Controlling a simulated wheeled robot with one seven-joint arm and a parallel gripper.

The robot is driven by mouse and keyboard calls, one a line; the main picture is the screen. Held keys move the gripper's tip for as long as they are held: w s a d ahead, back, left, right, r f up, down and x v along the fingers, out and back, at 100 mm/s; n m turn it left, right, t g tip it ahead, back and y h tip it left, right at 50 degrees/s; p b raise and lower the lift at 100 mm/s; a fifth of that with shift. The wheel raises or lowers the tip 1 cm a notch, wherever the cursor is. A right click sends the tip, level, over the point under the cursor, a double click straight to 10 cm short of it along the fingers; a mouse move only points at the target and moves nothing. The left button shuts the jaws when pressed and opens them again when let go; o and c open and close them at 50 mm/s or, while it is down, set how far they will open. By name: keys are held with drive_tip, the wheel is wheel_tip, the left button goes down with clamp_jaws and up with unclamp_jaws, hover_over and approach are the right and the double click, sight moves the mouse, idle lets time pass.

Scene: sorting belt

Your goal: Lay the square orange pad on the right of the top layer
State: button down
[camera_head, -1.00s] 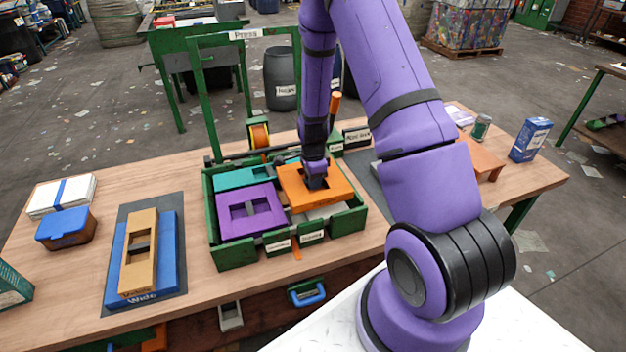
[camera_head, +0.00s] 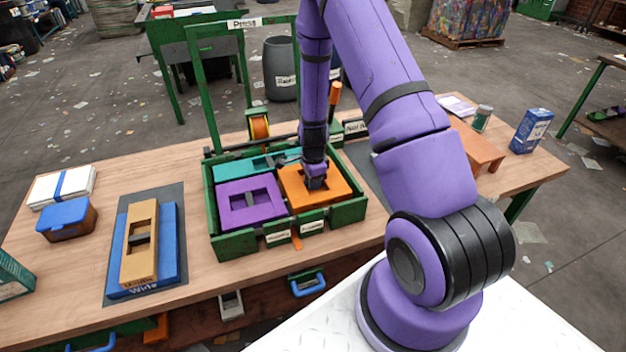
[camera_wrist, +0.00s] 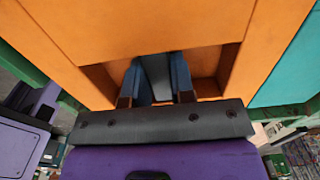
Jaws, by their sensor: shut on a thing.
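The square orange pad (camera_head: 331,199) is in the right part of the green crate (camera_head: 345,214), level with the purple pad (camera_head: 232,215) beside it on the left. A teal pad (camera_head: 232,169) lies along the back of the crate. My gripper (camera_head: 314,183) points down into the recess of the orange pad and is shut on its grip bar. In the wrist view the orange pad (camera_wrist: 150,28) fills most of the picture, with my gripper's fingers (camera_wrist: 160,82) at the bar. What lies under the pad is hidden.
A tan piece (camera_head: 140,260) on a blue piece (camera_head: 168,236) lies on a dark mat at the left. A green press frame (camera_head: 205,100) stands behind the crate. An orange stand (camera_head: 478,150) is at the right.

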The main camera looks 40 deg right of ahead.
drive_tip(key=shift+f, duration=0.5)
drive_tip(key=c, duration=0.9)
unclamp_jaws()
drive_tip(key=shift+r, duration=0.1)
wheel_tip(320, 180, up, 11)
drive_tip(key=shift+f, duration=0.15)
